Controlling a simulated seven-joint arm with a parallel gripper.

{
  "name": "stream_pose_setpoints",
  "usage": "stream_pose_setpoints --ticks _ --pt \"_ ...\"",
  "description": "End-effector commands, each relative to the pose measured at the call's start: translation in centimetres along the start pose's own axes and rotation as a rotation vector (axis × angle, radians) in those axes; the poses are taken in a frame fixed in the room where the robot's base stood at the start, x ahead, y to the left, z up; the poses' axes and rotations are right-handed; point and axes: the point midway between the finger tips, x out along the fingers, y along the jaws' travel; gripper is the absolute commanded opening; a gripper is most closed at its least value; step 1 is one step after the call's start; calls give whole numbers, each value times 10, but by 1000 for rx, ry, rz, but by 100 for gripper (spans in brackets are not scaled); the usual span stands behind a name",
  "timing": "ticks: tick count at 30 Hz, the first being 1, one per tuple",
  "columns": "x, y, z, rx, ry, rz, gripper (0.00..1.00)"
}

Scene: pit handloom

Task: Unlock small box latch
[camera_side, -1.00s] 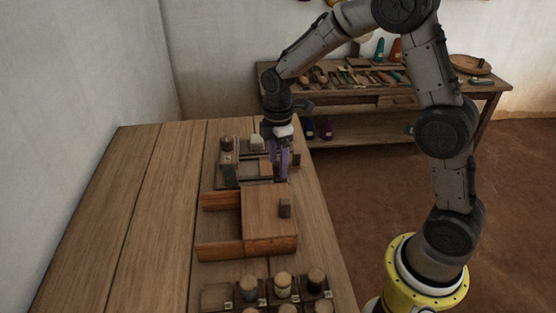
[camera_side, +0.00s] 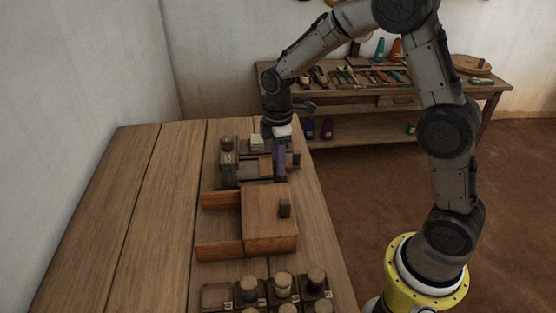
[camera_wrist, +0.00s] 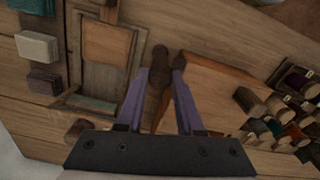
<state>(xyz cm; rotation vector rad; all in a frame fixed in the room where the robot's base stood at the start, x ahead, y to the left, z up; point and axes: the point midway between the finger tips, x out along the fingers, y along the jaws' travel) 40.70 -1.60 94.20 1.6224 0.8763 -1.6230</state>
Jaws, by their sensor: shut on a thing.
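My gripper (camera_side: 280,176) points down between a framed wooden piece and a wooden box with a lid. In the wrist view its purple fingers (camera_wrist: 166,72) are on either side of a dark brown knob-ended piece (camera_wrist: 158,60), and I take them as shut on it. Whether this piece is the latch, and what it is fixed to, I cannot tell.
Small spools in a rack (camera_side: 216,297) stand at the table's front; spools (camera_wrist: 275,105) also show at right in the wrist view. The table's left side (camera_side: 120,215) is clear. A tool bench (camera_side: 440,92) stands behind, against the wall.

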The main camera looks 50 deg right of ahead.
Motion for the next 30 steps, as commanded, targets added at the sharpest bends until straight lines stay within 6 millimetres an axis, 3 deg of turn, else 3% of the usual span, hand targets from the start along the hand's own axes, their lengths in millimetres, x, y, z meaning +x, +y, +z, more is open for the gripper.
stream_pose_setpoints --ticks 30 --pt "-1 0 0 931 1 1 0"
